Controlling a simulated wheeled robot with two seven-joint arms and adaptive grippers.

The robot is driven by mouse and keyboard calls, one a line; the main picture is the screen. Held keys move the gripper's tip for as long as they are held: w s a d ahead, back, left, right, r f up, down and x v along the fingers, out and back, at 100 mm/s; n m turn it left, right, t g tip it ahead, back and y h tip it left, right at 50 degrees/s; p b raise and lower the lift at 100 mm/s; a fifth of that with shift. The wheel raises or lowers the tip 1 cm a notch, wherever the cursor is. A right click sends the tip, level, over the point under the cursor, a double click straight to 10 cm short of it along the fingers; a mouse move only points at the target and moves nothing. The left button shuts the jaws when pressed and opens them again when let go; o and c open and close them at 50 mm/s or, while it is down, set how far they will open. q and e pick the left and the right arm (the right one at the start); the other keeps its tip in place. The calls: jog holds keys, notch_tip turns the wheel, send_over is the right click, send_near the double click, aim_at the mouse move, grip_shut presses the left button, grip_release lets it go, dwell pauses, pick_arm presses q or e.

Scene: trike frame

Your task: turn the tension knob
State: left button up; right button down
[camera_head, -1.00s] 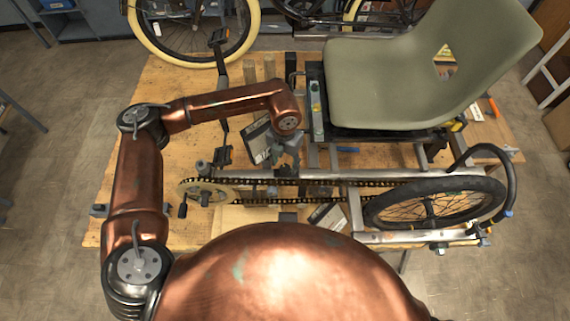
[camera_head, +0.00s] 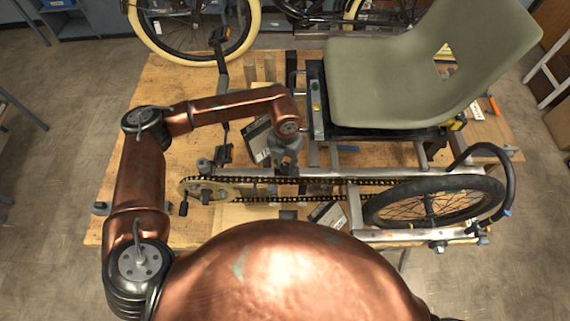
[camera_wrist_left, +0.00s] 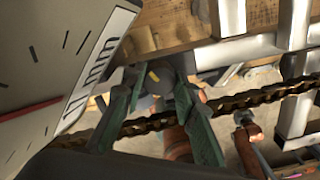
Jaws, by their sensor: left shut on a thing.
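My left gripper (camera_head: 287,160) reaches down beside the chain of the trike frame (camera_head: 358,215), left of the seat. In the left wrist view its two green fingers (camera_wrist_left: 152,112) stand on either side of a dark grey rounded part with a yellow mark, which looks like the tension knob (camera_wrist_left: 153,77). The gripper is shut on it; the contact is partly hidden. In the head view the knob is hidden under the gripper. The chain (camera_wrist_left: 245,99) runs just beyond the fingers. My right gripper is not in view.
A dial panel (camera_wrist_left: 45,60) with tick marks, a red needle and "mm" stands close to the left of the fingers. The seat (camera_head: 400,75) and a wheel (camera_head: 435,205) are to the right. Bare wooden bench top (camera_head: 175,90) lies at the back left.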

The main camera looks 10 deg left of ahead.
pick_arm(q)
jog(key=shift+c, duration=1)
jog(key=shift+f+m+b, duration=0.1)
jog(key=shift+m+b, duration=0.3)
jog(key=shift+b, duration=0.4)
jog(key=m+b, duration=0.4)
jog(key=b, duration=0.2)
jog(key=shift+f+m, duration=0.1)
jog(key=shift+m, duration=0.3)
jog(key=shift+r+m+b, duration=0.2)
jog(key=shift+m+b, duration=1.5)
jog(key=shift+m, duration=0.2)
jog(key=o, duration=1.1)
jog(key=shift+o, duration=0.2)
